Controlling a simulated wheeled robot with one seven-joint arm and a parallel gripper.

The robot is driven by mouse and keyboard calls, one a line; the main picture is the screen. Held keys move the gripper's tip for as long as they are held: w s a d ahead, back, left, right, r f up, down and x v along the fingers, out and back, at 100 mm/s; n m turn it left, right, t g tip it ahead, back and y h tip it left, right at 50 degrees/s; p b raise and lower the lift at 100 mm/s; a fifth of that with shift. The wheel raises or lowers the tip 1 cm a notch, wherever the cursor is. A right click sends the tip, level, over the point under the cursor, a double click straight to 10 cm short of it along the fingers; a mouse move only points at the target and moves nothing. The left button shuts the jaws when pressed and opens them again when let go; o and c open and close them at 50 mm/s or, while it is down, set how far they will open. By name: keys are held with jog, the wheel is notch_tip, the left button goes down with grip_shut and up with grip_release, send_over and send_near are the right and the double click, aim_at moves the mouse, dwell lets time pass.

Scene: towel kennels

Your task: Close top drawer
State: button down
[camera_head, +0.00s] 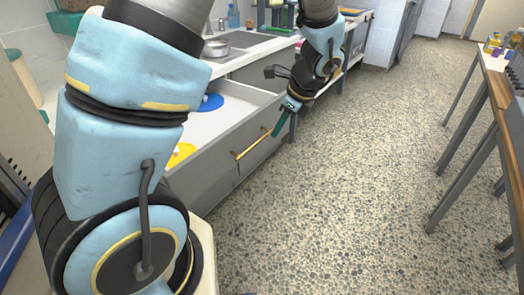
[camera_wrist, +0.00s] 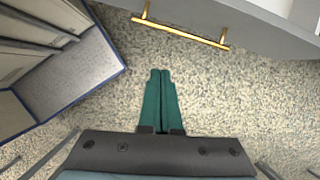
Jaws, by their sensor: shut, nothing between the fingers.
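The top drawer (camera_head: 226,152) is pulled out from the counter, and its grey front shows with a brass bar handle (camera_head: 250,144). In the wrist view, my gripper (camera_wrist: 160,74) points toward the brass handle (camera_wrist: 180,32), with floor visible between the fingertips and the handle. I cannot tell exactly how far apart they are in depth.
A sink counter (camera_head: 245,50) with a metal pot (camera_head: 216,47) stands behind the drawer. The speckled floor (camera_head: 350,180) is clear in the middle. A table (camera_head: 497,95) with small items stands along the right side. An open grey compartment (camera_wrist: 75,75) shows at left in the wrist view.

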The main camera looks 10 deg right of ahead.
jog(key=w+a+f+m+p, duration=0.2)
jog(key=w+f, duration=0.4)
jog(key=f, duration=0.3)
jog(key=shift+a+t, duration=0.3)
jog(key=shift+a, duration=0.25)
jog(key=shift+a+f, duration=0.1)
